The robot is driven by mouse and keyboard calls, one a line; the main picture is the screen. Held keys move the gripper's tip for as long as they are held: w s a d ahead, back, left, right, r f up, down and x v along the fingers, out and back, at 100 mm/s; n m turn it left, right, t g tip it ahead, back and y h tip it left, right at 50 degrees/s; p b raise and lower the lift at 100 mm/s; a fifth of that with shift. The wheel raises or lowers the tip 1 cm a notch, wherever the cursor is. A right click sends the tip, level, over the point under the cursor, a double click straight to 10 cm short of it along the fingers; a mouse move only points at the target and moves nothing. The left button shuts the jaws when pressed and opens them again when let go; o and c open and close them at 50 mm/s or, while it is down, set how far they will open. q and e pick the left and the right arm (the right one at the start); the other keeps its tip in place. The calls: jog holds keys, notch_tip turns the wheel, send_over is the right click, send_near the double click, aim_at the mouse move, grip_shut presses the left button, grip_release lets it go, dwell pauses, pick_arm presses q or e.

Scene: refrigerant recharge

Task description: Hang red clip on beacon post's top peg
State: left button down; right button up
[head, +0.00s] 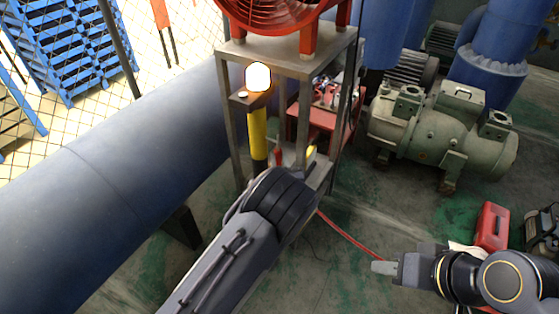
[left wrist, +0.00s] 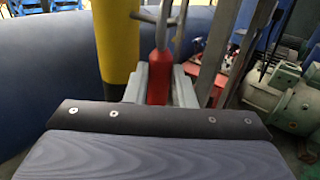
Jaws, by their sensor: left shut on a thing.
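The beacon post (head: 258,135) is a yellow upright with a glowing lamp (head: 258,77) on top. Its yellow shaft also fills the left middle of the left wrist view (left wrist: 117,40). My left gripper (left wrist: 159,82) is shut on the red clip (left wrist: 158,68), which stands upright between its grey fingers, just right of the post. In the head view, a bit of the red clip (head: 278,157) shows beyond my left arm, which hides most of that gripper. A grey bar crosses near the clip's top; whether they touch is unclear. My right gripper (head: 382,267) is low at the right, apart from the post.
A grey metal stand (head: 303,125) with a red fan (head: 275,10) is right beside the post. A large blue pipe (head: 110,180) runs along the left. A green pump (head: 440,130) and a red toolbox (head: 491,226) are at the right. A red hose (head: 345,236) crosses the floor.

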pick_arm(q)
jog(key=shift+b, duration=0.4)
dwell(0.5)
jog(key=shift+a+f, duration=0.1)
jog(key=shift+w+a+f+b, duration=0.25)
jog(key=shift+a+b, duration=0.1)
jog(key=shift+b, duration=0.2)
jog(key=shift+r, duration=0.1)
jog(key=shift+w+a+f+b, duration=0.1)
jog(key=shift+f+b, duration=0.1)
jog(key=shift+b, duration=0.45)
dwell(0.5)
dwell(0.4)
jog(key=c, duration=1.1)
grip_release()
jog(key=shift+c, duration=0.2)
